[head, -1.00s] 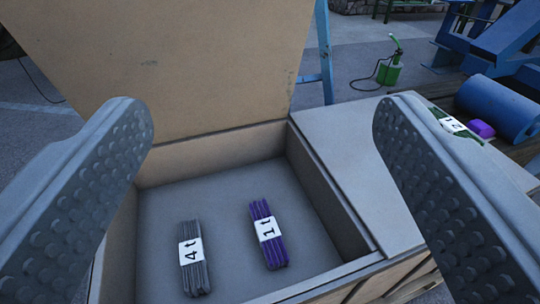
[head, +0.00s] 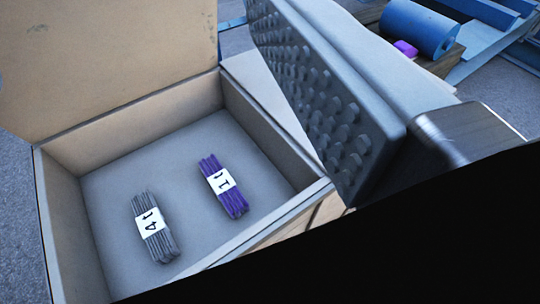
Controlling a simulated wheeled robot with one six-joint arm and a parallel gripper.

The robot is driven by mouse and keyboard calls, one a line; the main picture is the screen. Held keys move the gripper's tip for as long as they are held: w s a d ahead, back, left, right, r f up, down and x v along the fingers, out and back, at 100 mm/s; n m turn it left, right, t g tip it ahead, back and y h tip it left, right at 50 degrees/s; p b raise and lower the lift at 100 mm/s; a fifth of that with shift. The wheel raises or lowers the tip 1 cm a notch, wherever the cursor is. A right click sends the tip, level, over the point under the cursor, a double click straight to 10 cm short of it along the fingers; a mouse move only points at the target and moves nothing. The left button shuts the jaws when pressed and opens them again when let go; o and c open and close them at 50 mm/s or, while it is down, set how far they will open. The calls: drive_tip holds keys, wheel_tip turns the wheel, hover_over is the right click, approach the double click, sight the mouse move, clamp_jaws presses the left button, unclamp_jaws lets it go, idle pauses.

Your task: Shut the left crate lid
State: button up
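The left crate (head: 265,130) stands open in the lower left half of the view. Its tan lid (head: 105,60) stands upright along the crate's far side, and its top runs out of the picture. Inside the crate, a grey bundle labelled 4t (head: 153,228) and a purple bundle labelled 1t (head: 222,187) lie apart on the floor. One finger of my gripper (head: 325,105) fills the upper right, over the crate's right side. Its studded pad faces left, bare, with nothing against it. The other finger is out of view. The finger is apart from the lid.
A neighbouring flat top (head: 250,76) shows beside the crate, mostly hidden by my finger. A blue cylinder (head: 418,28) and a small purple item (head: 405,48) are at the upper right. Blue framework (head: 490,55) stands beyond. The lower right is black.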

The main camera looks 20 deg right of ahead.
drive_tip(key=c, duration=1.4)
drive_tip(key=shift+r, duration=0.15)
clamp_jaws()
drive_tip(key=w+a+r+n+g+y, duration=0.1)
drive_tip(key=w+a+r+g, duration=0.1)
drive_tip(key=w+r, duration=0.6)
drive_tip(key=w+a+r+g, duration=0.1)
drive_tip(key=w+r+g, duration=0.2)
drive_tip(key=w+r, duration=0.55)
drive_tip(key=w+a+r+n+g+y, duration=0.1)
drive_tip(key=w+a+g, duration=0.2)
drive_tip(key=w, duration=0.7)
drive_tip(key=w+a+r+n+g, duration=0.15)
drive_tip(key=w+a, duration=0.25)
drive_tip(key=w, duration=0.7)
drive_tip(key=shift+g, duration=0.55)
drive_tip(key=shift+w+a+f, duration=0.1)
drive_tip(key=shift+w+f, duration=0.3)
drive_tip(key=shift+f, duration=1.1)
drive_tip(key=shift+w+a+f, duration=0.1)
drive_tip(key=shift+w+f, duration=0.3)
drive_tip(key=shift+f, duration=1.05)
drive_tip(key=shift+w+a+f, duration=0.1)
drive_tip(key=shift+w+f, duration=0.3)
drive_tip(key=shift+f, duration=1.1)
